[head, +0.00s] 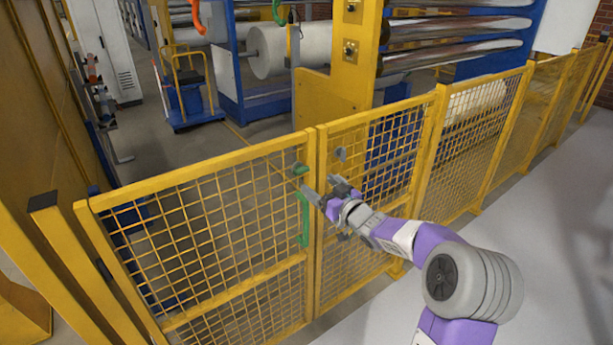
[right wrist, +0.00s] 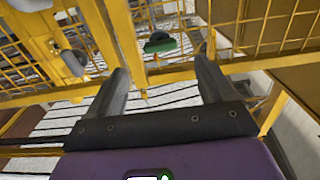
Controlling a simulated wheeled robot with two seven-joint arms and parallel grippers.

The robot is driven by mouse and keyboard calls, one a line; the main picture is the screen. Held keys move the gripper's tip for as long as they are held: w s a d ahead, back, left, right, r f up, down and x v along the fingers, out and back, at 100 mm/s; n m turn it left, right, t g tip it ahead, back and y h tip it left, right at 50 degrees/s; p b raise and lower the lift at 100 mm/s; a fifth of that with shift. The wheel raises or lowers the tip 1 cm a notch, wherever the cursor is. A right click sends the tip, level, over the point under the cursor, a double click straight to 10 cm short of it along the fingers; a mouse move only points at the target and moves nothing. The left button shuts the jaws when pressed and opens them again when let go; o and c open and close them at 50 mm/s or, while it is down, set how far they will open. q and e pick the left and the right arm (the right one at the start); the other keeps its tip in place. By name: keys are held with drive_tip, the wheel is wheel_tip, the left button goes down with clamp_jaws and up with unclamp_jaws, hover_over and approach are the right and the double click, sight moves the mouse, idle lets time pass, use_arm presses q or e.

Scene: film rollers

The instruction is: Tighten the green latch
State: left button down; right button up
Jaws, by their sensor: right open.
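The green latch (head: 300,169) is a small green piece near the top of the yellow gate post. It also shows in the right wrist view (right wrist: 162,44), beyond the fingertips, with a dark grey part on it. A long green handle (head: 303,220) stands upright below it on the gate's edge. My right gripper (head: 321,188) is close to the fence, just below and right of the latch in the head view. In the right wrist view its two fingers (right wrist: 162,72) are wide apart with nothing between them. The latch looks clear of both fingers. My left gripper is not in view.
The yellow mesh fence (head: 380,118) runs across the view, with a grey fitting (head: 341,154) on the panel right of the latch. Film rollers (head: 455,30) and a white roll (head: 290,48) stand behind it. The grey floor (head: 540,230) at right is clear.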

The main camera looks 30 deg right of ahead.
sight(303, 172)
drive_tip(key=w, duration=0.7)
drive_tip(key=shift+w+a, duration=0.2)
drive_tip(key=shift+a, duration=0.1)
drive_tip(key=shift+c, duration=0.3)
drive_tip(key=c, duration=1)
